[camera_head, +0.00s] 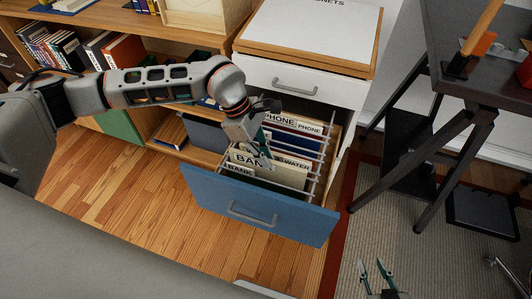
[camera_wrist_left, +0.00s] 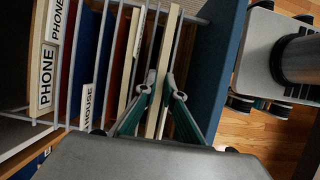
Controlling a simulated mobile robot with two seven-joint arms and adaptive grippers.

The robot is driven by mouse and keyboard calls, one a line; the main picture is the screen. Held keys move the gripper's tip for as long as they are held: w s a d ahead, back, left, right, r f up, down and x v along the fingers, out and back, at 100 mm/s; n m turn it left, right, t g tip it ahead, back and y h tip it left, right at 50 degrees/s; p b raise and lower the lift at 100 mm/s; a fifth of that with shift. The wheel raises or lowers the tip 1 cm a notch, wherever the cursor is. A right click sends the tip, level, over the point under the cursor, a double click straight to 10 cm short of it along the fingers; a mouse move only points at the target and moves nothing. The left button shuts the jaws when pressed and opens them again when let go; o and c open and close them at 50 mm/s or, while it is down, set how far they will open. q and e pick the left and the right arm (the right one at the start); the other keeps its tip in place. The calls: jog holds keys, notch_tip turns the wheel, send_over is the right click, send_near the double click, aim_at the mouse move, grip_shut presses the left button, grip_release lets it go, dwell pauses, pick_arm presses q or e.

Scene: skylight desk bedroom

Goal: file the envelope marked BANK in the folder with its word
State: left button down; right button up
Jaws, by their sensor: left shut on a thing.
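My left gripper (camera_head: 262,158) is over the open blue-fronted drawer (camera_head: 258,208). It is shut on a cream envelope marked BANK (camera_head: 247,161), whose last letter the gripper covers. The envelope stands upright, low among the folders, just behind the folder tab reading BANK (camera_head: 240,170). Whether it is fully inside that folder I cannot tell. In the left wrist view the gripper's fingers (camera_wrist_left: 162,93) close on the cream envelope's edge (camera_wrist_left: 168,45). My right gripper (camera_head: 375,271) is low at the bottom right, its fingertips apart, with nothing seen between them.
Other folders and wire dividers fill the drawer, with PHONE (camera_head: 309,128) and WATER (camera_head: 291,162) labels behind; HOUSE (camera_wrist_left: 88,103) shows in the wrist view. The white cabinet (camera_head: 300,82) stands behind, a dark desk (camera_head: 470,75) to the right. Wooden floor (camera_head: 120,190) is clear at left.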

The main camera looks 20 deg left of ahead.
pick_arm(q)
jog(key=c, duration=2.1)
grip_release()
pick_arm(e)
jog(key=shift+s+f, duration=0.15)
jog(key=shift+s, duration=0.2)
pick_arm(q)
jog(key=shift+a+r, duration=0.15)
jog(key=shift+r, duration=0.2)
jog(key=v, duration=1.1)
jog(key=shift+r, duration=0.1)
pick_arm(e)
jog(key=shift+w, duration=0.15)
pick_arm(q)
jog(key=shift+s, duration=0.1)
